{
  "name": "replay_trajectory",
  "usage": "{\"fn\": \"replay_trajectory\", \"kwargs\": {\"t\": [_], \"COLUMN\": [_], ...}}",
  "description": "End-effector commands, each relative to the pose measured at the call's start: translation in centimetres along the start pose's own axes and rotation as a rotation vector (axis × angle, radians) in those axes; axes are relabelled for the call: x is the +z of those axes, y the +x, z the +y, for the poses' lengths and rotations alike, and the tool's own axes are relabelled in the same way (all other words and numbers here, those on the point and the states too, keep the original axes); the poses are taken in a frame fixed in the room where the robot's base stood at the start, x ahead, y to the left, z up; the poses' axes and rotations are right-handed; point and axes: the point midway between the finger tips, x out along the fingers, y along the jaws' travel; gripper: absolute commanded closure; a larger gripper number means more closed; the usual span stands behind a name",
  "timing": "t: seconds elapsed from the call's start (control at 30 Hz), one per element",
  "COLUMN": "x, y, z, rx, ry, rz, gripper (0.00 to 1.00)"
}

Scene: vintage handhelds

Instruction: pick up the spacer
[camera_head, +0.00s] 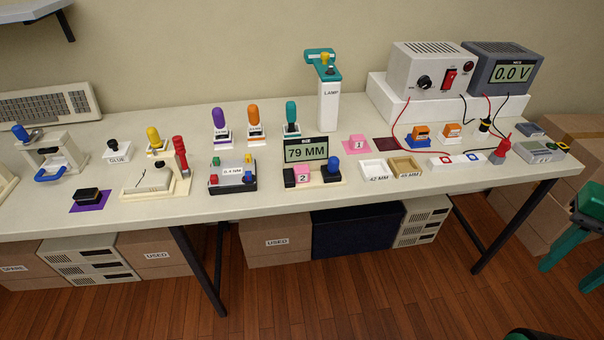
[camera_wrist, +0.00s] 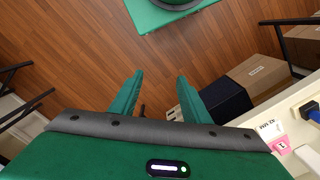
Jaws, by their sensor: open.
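No part carries a readable spacer label, so I cannot tell for certain which one is the spacer. One pink block marked 1 (camera_head: 357,142) stands on a pink mat behind the white tray. Another pink block marked 2 (camera_head: 302,174) sits between the black jaws of the gauge (camera_head: 318,183), whose display reads 79 MM. A pink marked piece (camera_wrist: 281,145) shows at the right of the wrist view, beside a blue knob. My gripper (camera_wrist: 160,78) is open and empty, its green fingers apart over the floor, clear of the table and both pink blocks.
A white tray (camera_head: 376,178) marked 42 MM and a tan tray (camera_head: 404,175) stand at the front of the table (camera_head: 250,204). The lamp stand (camera_head: 328,105), power supply (camera_head: 432,68) and red cables are behind. Cartons (camera_head: 277,250) fill the space underneath.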

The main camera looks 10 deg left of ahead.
Motion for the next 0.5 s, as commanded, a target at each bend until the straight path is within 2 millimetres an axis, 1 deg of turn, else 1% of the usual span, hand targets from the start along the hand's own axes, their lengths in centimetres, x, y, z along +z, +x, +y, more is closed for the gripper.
{"fn": "replay_trajectory", "kwargs": {"t": [0.17,0.23,0.27,0.3,0.37,0.47,0.5], "x": [0.0,-0.1,0.6,0.5,-0.4,-3.0,-4.3], "y": [0.0,0.0,-0.4,-0.7,-1.2,-2.1,-2.6], "z": [0.0,0.0,0.3,0.2,-0.4,-2.9,-4.4], "rx": [0.000,0.000,-0.004,-0.004,0.001,0.016,0.022], "ry": [0.000,-0.001,-0.004,-0.010,-0.026,-0.071,-0.099], "rz": [0.000,0.000,0.008,0.015,0.021,0.033,0.041], "gripper": [0.57,0.43,0.41,0.41,0.41,0.41,0.41]}}
